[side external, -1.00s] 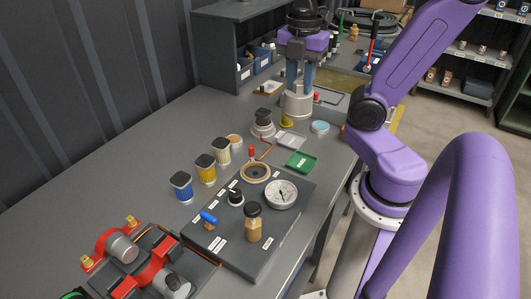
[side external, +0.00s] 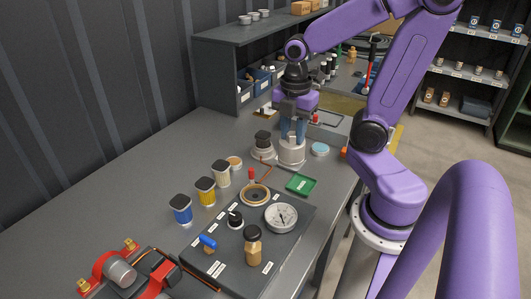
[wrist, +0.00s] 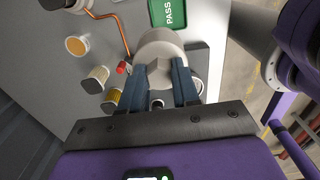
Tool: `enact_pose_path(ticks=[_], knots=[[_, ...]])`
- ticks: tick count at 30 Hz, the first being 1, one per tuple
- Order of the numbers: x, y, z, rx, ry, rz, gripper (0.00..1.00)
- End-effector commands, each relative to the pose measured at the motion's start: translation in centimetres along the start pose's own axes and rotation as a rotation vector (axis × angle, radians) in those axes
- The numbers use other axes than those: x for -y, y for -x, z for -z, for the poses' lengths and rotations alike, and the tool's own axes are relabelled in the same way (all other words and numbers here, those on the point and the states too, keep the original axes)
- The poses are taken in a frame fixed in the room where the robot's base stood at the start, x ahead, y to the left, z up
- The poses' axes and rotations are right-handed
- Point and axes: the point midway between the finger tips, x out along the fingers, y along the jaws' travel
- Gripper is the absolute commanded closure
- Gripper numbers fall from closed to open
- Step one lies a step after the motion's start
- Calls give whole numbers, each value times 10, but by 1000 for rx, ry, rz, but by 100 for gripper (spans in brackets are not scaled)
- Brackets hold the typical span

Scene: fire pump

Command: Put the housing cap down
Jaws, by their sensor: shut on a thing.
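The housing cap (side external: 291,154) is a pale grey round piece with a narrower top. My gripper (side external: 292,136) points down and is shut on that top, with a blue finger on each side. In the side view the cap is upright, low over the bench, beside the black-topped grey fitting (side external: 263,146) and behind the green card (side external: 300,184). In the wrist view the cap (wrist: 160,42) sits between the fingertips of my gripper (wrist: 160,68). Its underside is hidden, so I cannot tell whether it touches the surface below.
A blue-lidded round tin (side external: 320,149) is close right of the cap. A copper tube (side external: 262,170) and the gauge panel (side external: 222,268) are in front. Jars with blue, yellow and pale contents (side external: 205,191) stand left. The bench (side external: 140,172) is clear further left.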

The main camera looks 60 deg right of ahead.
Motion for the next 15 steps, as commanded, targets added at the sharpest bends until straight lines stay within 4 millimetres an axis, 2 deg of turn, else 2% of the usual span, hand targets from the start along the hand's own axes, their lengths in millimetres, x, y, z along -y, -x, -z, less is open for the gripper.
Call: enact_pose_path(ticks=[9,15], knots=[[-42,-20,-10,0,-2,3,100],[-60,-44,-14,0,-2,5,100]])
